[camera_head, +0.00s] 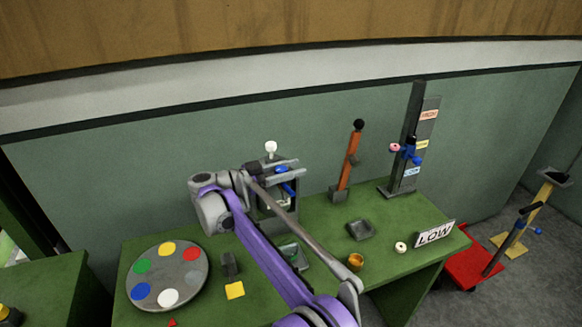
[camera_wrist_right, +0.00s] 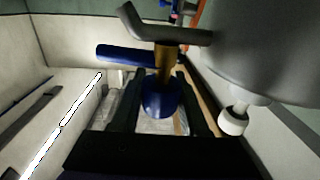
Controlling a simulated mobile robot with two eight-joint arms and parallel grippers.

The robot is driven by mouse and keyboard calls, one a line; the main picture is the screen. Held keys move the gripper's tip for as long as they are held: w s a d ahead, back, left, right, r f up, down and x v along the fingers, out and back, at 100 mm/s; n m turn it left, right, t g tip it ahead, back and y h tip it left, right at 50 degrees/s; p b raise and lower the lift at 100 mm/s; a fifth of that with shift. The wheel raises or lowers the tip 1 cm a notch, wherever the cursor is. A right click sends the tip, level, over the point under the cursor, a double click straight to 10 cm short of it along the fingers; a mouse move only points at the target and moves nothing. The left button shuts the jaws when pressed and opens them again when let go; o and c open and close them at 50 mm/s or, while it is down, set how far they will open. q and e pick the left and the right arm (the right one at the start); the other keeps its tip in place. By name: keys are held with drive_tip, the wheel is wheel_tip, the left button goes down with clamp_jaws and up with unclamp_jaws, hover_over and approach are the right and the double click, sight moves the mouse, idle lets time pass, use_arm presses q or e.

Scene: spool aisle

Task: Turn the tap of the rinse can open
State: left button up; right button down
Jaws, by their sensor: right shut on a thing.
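The rinse can shows in the right wrist view as a large grey body (camera_wrist_right: 270,45) with a white knob (camera_wrist_right: 234,121). In the head view it is mostly hidden behind my arm, and a white knob (camera_head: 270,147) shows above. The tap has a grey bent spout (camera_wrist_right: 150,27), a brass stem (camera_wrist_right: 165,62), a blue bar (camera_wrist_right: 118,53) and a rounded blue part (camera_wrist_right: 160,98). My right gripper (camera_wrist_right: 158,88) is shut on the tap at its rounded blue part, between the fingers. In the head view my right gripper (camera_head: 285,176) is at the blue parts. My left gripper is out of view.
On the green table stand a round disc with coloured spots (camera_head: 185,290), a yellow pad (camera_head: 235,290), a small grey tray (camera_head: 360,231), an amber cup (camera_head: 355,262) and a LOW sign (camera_head: 434,234). An orange lever (camera_head: 347,170) and a dark post (camera_head: 411,130) stand behind, right of my gripper.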

drive_tip(key=shift+c, duration=2.1)
unclamp_jaws()
drive_tip(key=shift+a, duration=0.1)
drive_tip(key=v, duration=1)
drive_tip(key=shift+s+a, duration=0.15)
drive_tip(key=shift+a, duration=0.15)
